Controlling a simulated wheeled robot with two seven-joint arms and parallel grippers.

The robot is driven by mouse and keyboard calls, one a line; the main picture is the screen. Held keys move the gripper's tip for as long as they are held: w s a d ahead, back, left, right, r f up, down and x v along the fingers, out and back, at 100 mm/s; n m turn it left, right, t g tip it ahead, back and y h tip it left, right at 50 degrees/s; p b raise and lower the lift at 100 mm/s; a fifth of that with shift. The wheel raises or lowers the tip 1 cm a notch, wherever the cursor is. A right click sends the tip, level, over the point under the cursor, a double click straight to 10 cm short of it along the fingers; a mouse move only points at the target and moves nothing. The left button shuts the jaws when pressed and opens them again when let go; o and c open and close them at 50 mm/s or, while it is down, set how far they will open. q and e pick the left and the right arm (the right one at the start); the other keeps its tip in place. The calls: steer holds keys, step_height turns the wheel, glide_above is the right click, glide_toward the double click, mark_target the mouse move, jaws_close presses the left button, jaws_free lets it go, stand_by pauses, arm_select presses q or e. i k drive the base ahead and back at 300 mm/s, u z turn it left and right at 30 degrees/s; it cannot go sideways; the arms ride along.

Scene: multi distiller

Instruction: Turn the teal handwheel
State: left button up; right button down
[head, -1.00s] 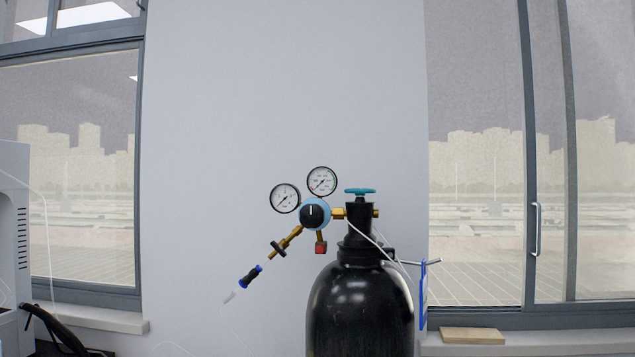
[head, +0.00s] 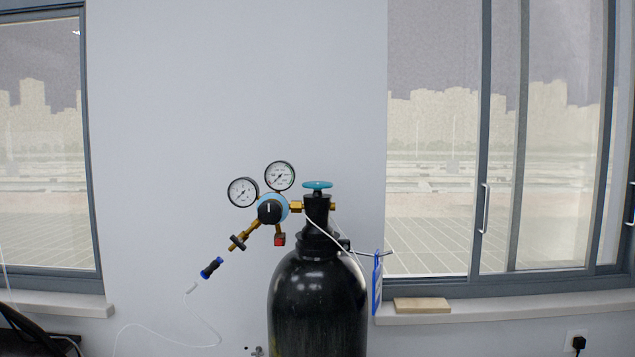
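The teal handwheel (head: 317,185) sits flat on top of the black valve neck (head: 317,210) of a tall black gas cylinder (head: 318,305). A regulator with a black knob in a light blue ring (head: 271,208) is fixed to the left of the neck by a brass fitting. Two round gauges stand above it, a left one (head: 243,192) and an upper one (head: 280,175). Neither of my grippers is in the head view, and nothing touches the handwheel.
A blue tag (head: 377,283) hangs at the cylinder's right. A wooden block (head: 422,305) lies on the right window sill (head: 500,301). A thin white hose (head: 165,325) droops at lower left. A pale wall stands behind, and the space around the handwheel is clear.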

mark_target(316, 185)
steer(key=u, duration=0.4)
steer(key=k, duration=0.95)
steer(key=z, duration=0.7)
steer(key=i, duration=1.5)
steer(key=u, duration=0.65)
